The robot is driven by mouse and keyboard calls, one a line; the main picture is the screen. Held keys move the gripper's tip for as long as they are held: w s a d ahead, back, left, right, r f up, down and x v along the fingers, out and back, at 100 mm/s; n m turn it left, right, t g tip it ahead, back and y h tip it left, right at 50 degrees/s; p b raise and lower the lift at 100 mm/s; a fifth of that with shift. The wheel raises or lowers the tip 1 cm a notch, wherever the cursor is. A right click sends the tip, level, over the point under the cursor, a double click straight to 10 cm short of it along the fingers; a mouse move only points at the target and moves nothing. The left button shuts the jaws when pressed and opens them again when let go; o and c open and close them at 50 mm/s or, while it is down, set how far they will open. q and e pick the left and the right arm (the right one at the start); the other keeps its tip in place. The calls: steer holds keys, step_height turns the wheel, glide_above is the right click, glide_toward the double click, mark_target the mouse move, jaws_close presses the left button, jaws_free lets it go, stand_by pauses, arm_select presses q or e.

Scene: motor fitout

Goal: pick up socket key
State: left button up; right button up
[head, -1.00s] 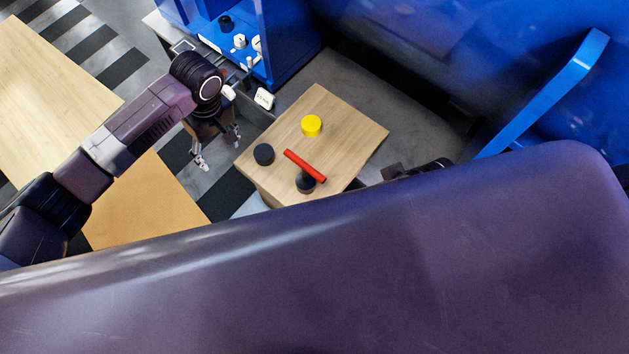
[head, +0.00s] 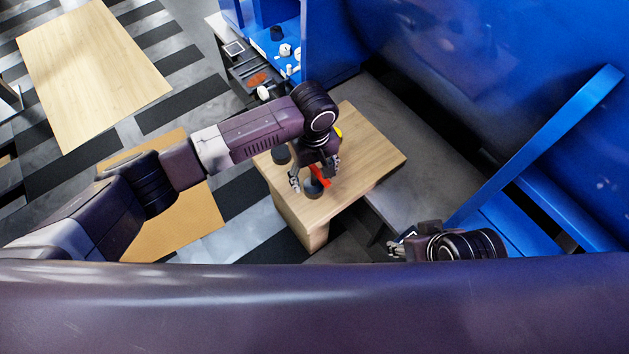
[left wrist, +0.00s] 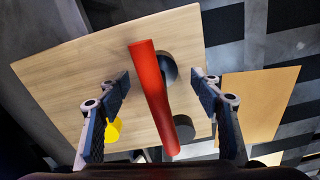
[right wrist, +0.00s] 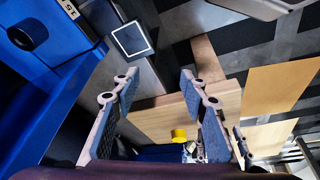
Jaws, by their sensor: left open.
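The socket key appears to be the long red rod (head: 320,177) over the small wooden table (head: 375,155). In the left wrist view the red rod (left wrist: 156,100) runs lengthwise between the fingers. My left gripper (head: 314,174) is open above it, with one finger (left wrist: 118,90) to each side and a gap on both sides. In the head view the gripper hides much of the rod. My right gripper (head: 402,245) is off the table's right side, apart from the rod; its fingers stand apart in the right wrist view (right wrist: 158,88).
A black cylinder (head: 313,188) is close beside or under the rod. Another black cylinder (head: 281,155) and a yellow cylinder (head: 339,132) are on the table, the yellow one partly hidden. Blue machinery (head: 430,80) fills the right and back. A larger wooden table (head: 90,70) is far left.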

mark_target(313, 182)
arm_select(q)
step_height(313, 182, down, 3)
arm_select(e)
steer(key=w+a+r+t, duration=0.1)
steer(key=w+a+t, duration=0.1)
steer(key=w, duration=0.4)
steer(key=shift+w+r+t+y, duration=0.15)
steer(key=shift+r+t+y, duration=0.25)
steer(key=shift+t, duration=0.1)
arm_select(q)
steer(key=c, duration=1.5)
jaws_close()
steer(key=shift+r, duration=0.15)
arm_select(e)
steer(key=shift+d, duration=0.1)
